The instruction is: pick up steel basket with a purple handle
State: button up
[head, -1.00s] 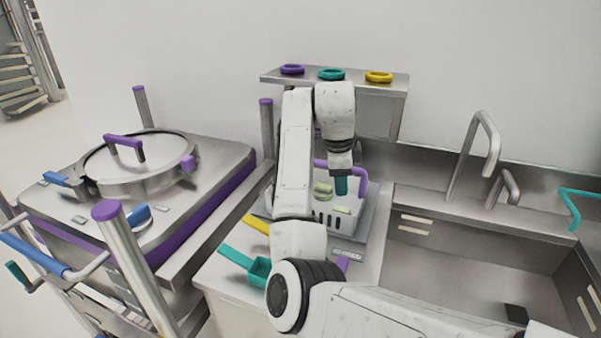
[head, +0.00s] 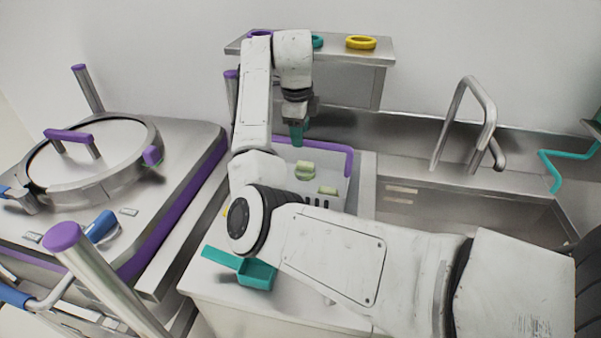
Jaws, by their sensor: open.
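The steel basket (head: 330,172) stands on the counter in the middle of the head view. Its purple handle (head: 335,148) stands up, with the bar along the back and one end bending down at the right. Pale green pieces (head: 305,170) lie inside it. My gripper (head: 297,138) points down with teal fingertips over the left part of the handle bar. It is open and holds nothing that I can see. I cannot tell whether the fingertips touch or straddle the bar.
A teal scoop (head: 256,274) lies on the counter in front. A steel shelf (head: 340,55) with coloured rings hangs behind my gripper. A sink with a tall tap (head: 487,105) is at the right. A lidded cooker (head: 75,165) with a purple handle stands at the left.

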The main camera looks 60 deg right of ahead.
jog(key=shift+d+f+p, duration=0.2)
jog(key=shift+f+p, duration=0.05)
jog(key=shift+f, duration=0.85)
jog(key=shift+d+f+p, duration=0.2)
jog(key=shift+f+p, duration=0.05)
jog(key=shift+f, duration=0.85)
grip_shut()
jog(key=shift+r, duration=0.15)
